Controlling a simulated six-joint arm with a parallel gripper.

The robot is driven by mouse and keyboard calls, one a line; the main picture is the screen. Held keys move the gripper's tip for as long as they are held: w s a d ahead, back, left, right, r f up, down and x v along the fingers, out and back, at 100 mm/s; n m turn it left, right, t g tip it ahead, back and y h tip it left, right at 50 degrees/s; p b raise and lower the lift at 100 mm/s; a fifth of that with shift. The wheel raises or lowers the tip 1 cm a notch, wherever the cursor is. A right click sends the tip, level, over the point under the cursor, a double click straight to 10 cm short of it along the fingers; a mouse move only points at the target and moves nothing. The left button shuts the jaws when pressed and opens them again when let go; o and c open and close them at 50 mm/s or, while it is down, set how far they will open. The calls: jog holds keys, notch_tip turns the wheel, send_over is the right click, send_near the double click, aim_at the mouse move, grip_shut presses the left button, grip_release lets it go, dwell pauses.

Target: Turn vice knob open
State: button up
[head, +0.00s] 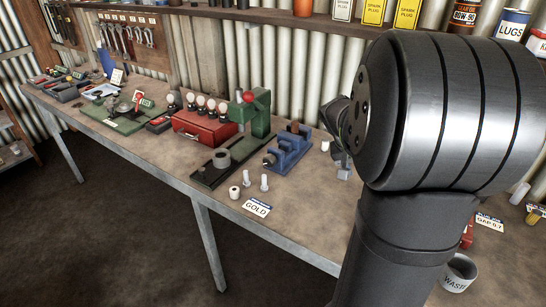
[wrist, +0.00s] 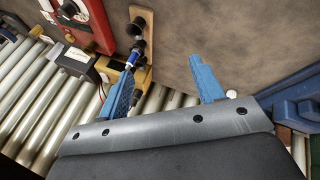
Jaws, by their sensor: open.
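The blue vice (head: 288,150) stands on the bench, right of the green press. A small dark round part, perhaps its knob (head: 269,160), shows at its near left end. My gripper (head: 342,150) is to the right of the vice and apart from it, partly hidden behind my arm. In the wrist view my gripper (wrist: 163,66) has its two blue fingers spread wide with bench top between them. A blue body, likely the vice (wrist: 300,95), shows at that view's right edge; no knob is clear there.
The green press (head: 250,120) with a red ball and the red box (head: 205,122) with gauges stand left of the vice. White pieces and a GOLD card (head: 257,208) lie in front. A wooden strip with black fittings (wrist: 140,45) is near my left finger.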

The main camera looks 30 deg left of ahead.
jog(key=s+a+r+m+y, duration=0.1)
jog(key=a+r, duration=0.1)
jog(key=a, duration=0.4)
jog(key=s+a+r+m+y, duration=0.1)
jog(key=s+a, duration=0.1)
jog(key=a, duration=0.5)
jog(key=m+y, duration=0.3)
send_near(268, 158)
jog(key=shift+g, duration=0.3)
jog(key=x, duration=1)
jog(key=shift+w+f, duration=0.25)
jog(key=shift+w, duration=0.15)
jog(key=c, duration=1)
jog(key=shift+o, duration=0.2)
